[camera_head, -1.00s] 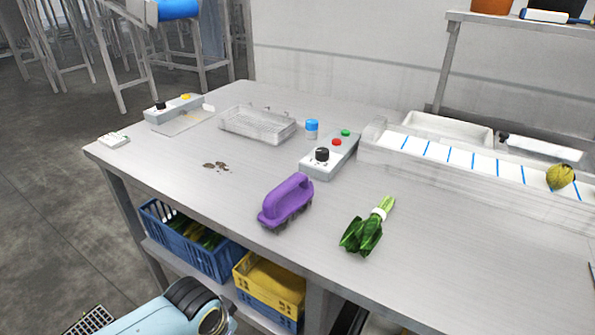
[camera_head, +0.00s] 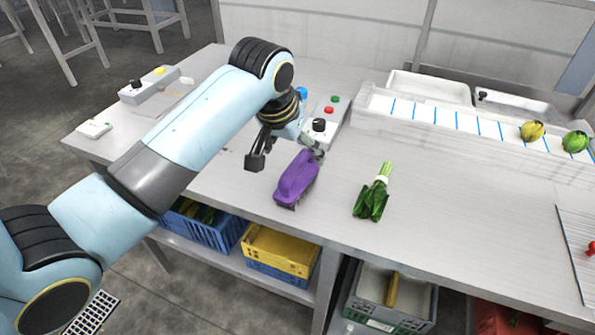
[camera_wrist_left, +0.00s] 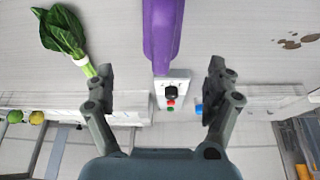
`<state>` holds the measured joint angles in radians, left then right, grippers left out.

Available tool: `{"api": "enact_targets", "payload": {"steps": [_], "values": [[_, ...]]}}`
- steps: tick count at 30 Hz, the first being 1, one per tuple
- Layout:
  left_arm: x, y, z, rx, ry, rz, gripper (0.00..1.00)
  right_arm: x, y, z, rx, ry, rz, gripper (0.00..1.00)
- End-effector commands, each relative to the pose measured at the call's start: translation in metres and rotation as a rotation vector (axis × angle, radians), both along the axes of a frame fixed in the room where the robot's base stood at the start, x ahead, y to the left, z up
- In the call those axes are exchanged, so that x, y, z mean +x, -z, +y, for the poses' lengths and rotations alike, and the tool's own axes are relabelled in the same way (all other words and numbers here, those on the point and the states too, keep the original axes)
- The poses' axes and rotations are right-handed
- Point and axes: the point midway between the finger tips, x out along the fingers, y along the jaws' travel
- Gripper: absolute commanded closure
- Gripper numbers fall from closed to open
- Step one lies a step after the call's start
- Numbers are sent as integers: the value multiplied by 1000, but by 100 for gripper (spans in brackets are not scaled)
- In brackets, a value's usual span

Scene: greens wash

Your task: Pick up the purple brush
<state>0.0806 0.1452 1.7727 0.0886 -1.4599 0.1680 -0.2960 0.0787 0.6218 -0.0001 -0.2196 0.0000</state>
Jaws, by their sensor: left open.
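The purple brush (camera_head: 297,178) lies on the metal table (camera_head: 450,215), bristles down, near its front edge. In the left wrist view the brush (camera_wrist_left: 162,35) is at the top centre, beyond the fingertips and lined up between them. My left gripper (camera_head: 288,155) is above the table at the far end of the brush, fingers spread, with nothing held. In the left wrist view the left gripper (camera_wrist_left: 160,85) is wide open. My arm hides part of the table behind it. The right gripper is not in view.
A bunch of greens (camera_head: 373,195) lies right of the brush. A control box (camera_head: 325,125) with a black knob and buttons stands behind it. A white conveyor (camera_head: 460,122) with blue lines carries round vegetables. Crates (camera_head: 280,250) sit below the table.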

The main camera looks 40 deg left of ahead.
Motion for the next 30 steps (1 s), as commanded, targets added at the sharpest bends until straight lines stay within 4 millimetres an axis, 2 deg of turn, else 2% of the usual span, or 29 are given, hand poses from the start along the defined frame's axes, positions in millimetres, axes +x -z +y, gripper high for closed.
{"api": "enact_targets", "payload": {"steps": [3, 6, 13, 21, 30], "values": [[6, 22, 1, -1, -1, 7, 13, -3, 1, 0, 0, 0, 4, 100], [13, 35, 2, -1, 0, 4, 13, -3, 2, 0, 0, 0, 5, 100], [19, 54, 4, 0, 1, 4, 13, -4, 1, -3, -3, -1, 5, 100], [32, 90, 8, 0, 0, 3, 13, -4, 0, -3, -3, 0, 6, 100], [33, 94, 8, 0, 1, 2, 14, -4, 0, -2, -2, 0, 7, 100]]}}
